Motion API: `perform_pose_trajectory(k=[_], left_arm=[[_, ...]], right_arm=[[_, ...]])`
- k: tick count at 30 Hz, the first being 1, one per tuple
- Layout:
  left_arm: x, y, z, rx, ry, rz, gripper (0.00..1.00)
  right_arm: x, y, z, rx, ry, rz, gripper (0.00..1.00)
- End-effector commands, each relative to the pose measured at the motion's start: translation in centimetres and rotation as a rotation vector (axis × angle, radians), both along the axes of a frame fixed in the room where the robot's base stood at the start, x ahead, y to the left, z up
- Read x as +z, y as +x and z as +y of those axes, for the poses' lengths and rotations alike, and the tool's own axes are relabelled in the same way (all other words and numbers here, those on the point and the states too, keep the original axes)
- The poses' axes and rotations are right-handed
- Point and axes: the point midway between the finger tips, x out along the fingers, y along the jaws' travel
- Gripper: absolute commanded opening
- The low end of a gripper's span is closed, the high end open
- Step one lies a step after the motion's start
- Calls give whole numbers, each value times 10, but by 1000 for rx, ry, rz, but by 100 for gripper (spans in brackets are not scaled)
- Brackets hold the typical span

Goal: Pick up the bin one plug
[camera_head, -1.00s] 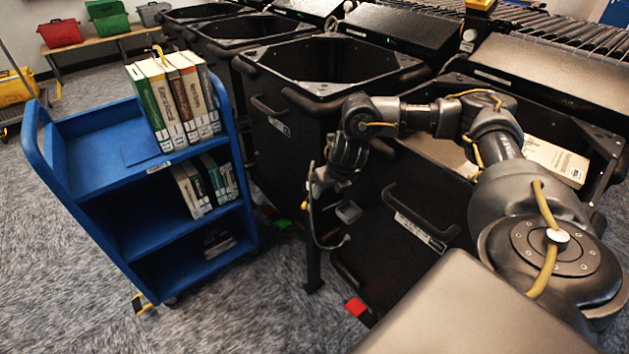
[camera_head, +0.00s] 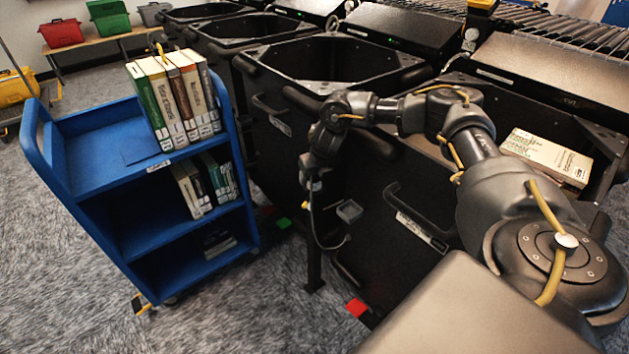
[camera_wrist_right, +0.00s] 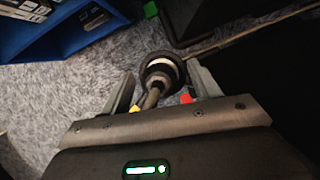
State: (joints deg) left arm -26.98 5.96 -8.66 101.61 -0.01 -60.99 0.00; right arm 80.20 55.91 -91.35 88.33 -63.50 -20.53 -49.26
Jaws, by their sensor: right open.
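In the right wrist view, a dark round plug-like piece with a pale ring (camera_wrist_right: 160,72) lies between the fingers of my right gripper (camera_wrist_right: 162,88). A grey stem runs from it towards the palm. The fingers are apart, one on each side, and I cannot tell whether either touches it. In the head view my right gripper (camera_head: 328,207) hangs beside the front of a black bin (camera_head: 365,225), pointing down. A thin dark cable (camera_head: 318,236) curves below it. The plug itself is not clear in the head view. My left gripper is out of view.
A blue book cart (camera_head: 105,178) with several books stands left of the bins. More black bins (camera_head: 205,46) line up behind. A pale book (camera_head: 548,157) lies in the nearest bin. Red (camera_head: 356,307) and green (camera_head: 283,223) markers are on the floor. Carpet is clear in front.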

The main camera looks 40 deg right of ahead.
Motion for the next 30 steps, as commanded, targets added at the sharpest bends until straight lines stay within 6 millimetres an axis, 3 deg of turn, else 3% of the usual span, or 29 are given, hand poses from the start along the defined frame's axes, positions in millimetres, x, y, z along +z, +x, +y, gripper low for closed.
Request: perform_pose_trajectory(k=[8, 21, 30], left_arm=[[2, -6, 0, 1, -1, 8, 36], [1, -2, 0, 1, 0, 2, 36], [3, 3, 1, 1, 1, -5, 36]], right_arm=[[-2, 1, 0, 1, -1, -1, 61], [-2, 1, 0, 0, 0, -1, 5], [2, 1, 0, -1, 1, -2, 5]])
